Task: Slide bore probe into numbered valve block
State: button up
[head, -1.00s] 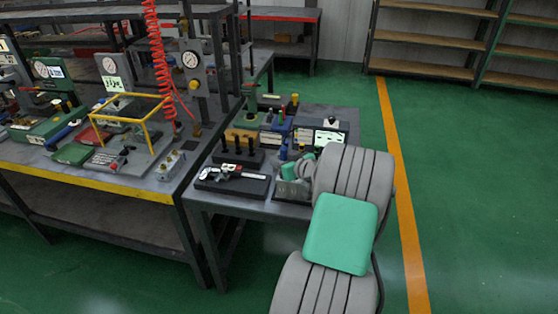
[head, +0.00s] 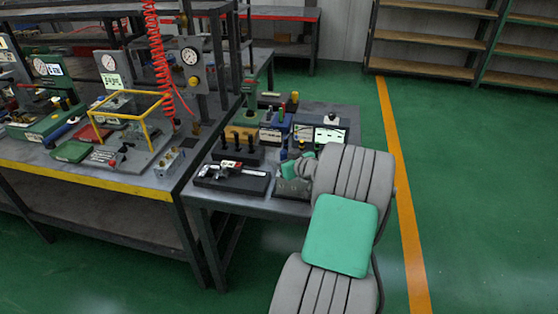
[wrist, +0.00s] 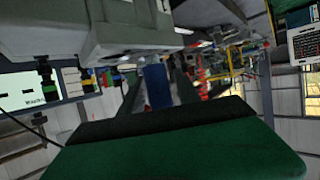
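A small grey metal block with dark holes (head: 170,163) sits on the left bench's right end. I cannot read any number on it. A dark stand with several upright black-handled pieces (head: 237,153) is on the smaller side table; I cannot tell whether these are bore probes. My gripper (head: 296,170) is low over the front right of that table, mostly hidden by my grey arm. In the wrist view, a blue piece (wrist: 157,86) shows between dark upright parts; I cannot tell what it is or whether it is held. My fingertips are not clear in either view.
A caliper on a black tray (head: 232,178) lies at the side table's front left. A yellow frame (head: 128,117) and a red coiled hose (head: 160,65) rise by the left bench. Green floor is open at right.

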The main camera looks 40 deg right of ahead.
jog(key=shift+o, duration=0.5)
jog(key=shift+r, duration=0.15)
jog(key=shift+s+d+r+p, duration=0.1)
jog(key=shift+s+r+p, duration=0.15)
jog(key=shift+r+p, duration=0.65)
jog(key=f+b+v, duration=0.1)
jog(key=b+v, duration=0.1)
jog(key=v, duration=0.9)
jog(key=w+a+f+n+g+y, duration=0.1)
jog(key=w+a+g, duration=0.15)
jog(key=a, duration=0.85)
jog(key=w+a+n+g+y, duration=0.15)
jog(key=a+g, duration=0.25)
jog(key=a, duration=0.7)
jog(key=s+a+m+g+h, duration=0.1)
jog(key=s+a+g, duration=0.2)
jog(key=s+a, duration=1)
jog(key=shift+s+a+g, duration=0.35)
jog(key=shift+s+a, duration=0.05)
